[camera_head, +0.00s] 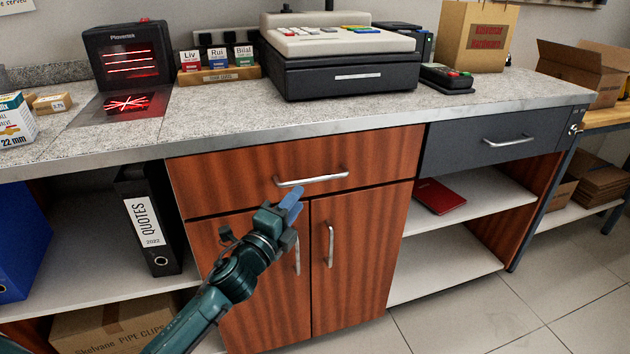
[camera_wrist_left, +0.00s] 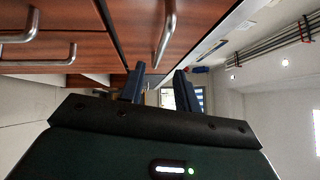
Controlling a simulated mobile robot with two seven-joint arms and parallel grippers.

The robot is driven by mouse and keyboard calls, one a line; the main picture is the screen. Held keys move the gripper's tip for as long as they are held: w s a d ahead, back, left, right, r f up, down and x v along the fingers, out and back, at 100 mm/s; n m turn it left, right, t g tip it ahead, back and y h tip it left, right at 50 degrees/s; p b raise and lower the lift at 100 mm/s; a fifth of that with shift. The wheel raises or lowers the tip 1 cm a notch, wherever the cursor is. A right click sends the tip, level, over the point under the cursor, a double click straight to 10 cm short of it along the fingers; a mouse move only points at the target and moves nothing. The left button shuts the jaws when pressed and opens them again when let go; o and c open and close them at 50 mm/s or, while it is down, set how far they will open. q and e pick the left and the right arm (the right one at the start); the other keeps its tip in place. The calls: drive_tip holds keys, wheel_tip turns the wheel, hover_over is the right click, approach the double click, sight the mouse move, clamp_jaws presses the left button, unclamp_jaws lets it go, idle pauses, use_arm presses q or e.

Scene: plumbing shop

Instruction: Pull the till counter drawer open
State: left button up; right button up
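The wooden drawer (camera_head: 240,177) under the till is shut, flush above two cupboard doors. Its silver bar handle (camera_head: 313,180) runs across its front, and this handle also shows in the left wrist view (camera_wrist_left: 165,42). My left gripper (camera_head: 290,205) is just below and in front of the handle's left part. In the left wrist view my left gripper (camera_wrist_left: 158,84) has its two fingers apart with nothing between them. The handle lies ahead of the fingertips, roughly in line with the gap. I cannot tell whether they touch. My right gripper is not in view.
A grey drawer (camera_head: 490,142) with its own handle is shut at the right. The doors' upright handles (camera_head: 330,245) are near my left gripper. The till (camera_head: 345,75) stands on the counter. Open shelves flank the cupboard. The floor (camera_head: 480,315) in front at the right is clear.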

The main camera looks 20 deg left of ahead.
sight(314, 180)
use_arm(q)
drive_tip(key=b+x, duration=0.1)
drive_tip(key=x, duration=0.7)
drive_tip(key=shift+w+d, duration=0.1)
drive_tip(key=shift+w, duration=0.25)
drive_tip(key=shift+c, duration=0.4)
clamp_jaws()
